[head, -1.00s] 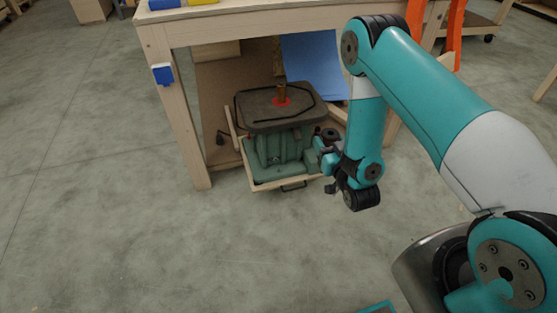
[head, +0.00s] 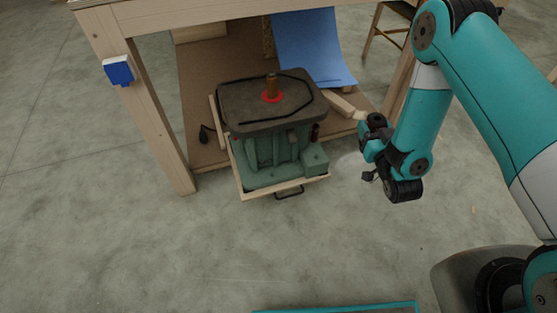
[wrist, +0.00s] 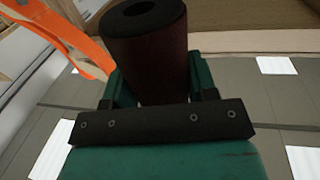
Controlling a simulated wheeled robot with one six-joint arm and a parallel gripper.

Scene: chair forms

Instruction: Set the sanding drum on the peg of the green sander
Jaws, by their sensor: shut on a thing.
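The green sander (head: 275,150) stands low beneath the front of a wooden workbench. Its dark flat top (head: 245,103) carries an upright brownish peg (head: 272,86) with a red ring at its foot. The peg is bare. My gripper (head: 367,132) is to the right of the sander, apart from it. The sanding drum (wrist: 145,55), a dark reddish-brown cylinder with a hole in its top end, is between my green fingers in the wrist view. In the head view the drum (head: 376,120) is small and dark, right of the sander top.
The workbench leg (head: 150,125) stands left of the sander, with a blue box (head: 119,70) on it. A blue sheet (head: 315,45) hangs behind the sander. The wooden tray (head: 285,187) under the sander has a front handle. The concrete floor in front is clear.

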